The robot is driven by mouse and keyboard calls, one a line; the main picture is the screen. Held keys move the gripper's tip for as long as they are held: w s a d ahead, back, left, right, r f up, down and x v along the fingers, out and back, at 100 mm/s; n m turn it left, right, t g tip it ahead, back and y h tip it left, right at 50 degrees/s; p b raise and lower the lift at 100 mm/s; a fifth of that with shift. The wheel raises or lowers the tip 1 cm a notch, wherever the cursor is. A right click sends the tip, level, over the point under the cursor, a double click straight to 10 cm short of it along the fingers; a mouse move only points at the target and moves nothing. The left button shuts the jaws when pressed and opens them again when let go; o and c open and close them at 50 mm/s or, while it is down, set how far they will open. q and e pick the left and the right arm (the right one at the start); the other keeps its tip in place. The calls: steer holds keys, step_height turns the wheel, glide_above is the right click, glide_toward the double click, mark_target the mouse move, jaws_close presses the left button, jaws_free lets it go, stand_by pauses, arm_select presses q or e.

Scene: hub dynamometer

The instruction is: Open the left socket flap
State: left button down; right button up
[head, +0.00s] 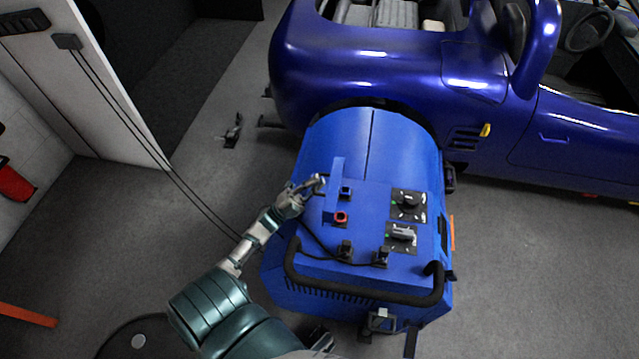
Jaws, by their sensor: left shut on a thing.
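The blue hub dynamometer (375,150) stands in the middle of the head view, against the blue car. The left socket flap (337,178) looks like a narrow blue plate standing up from the top panel, along the left side of the sockets. A dark socket (346,192) and a red-rimmed socket (341,217) show uncovered to its right. My left gripper (317,183) reaches in from the lower left and is shut on the flap at its left side. The fingertips are small here and the exact contact is hard to see. My right gripper is not in view.
The blue car (400,70) fills the back.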

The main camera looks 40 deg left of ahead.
arm_select(q)
steer(key=shift+s+f, duration=0.15)
steer(key=shift+f, duration=0.15)
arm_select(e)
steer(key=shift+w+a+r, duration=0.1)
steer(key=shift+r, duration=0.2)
arm_select(q)
steer(key=c, duration=1.5)
jaws_free()
steer(key=shift+r, duration=0.1)
steer(key=v, duration=1.2)
steer(key=shift+s, duration=0.1)
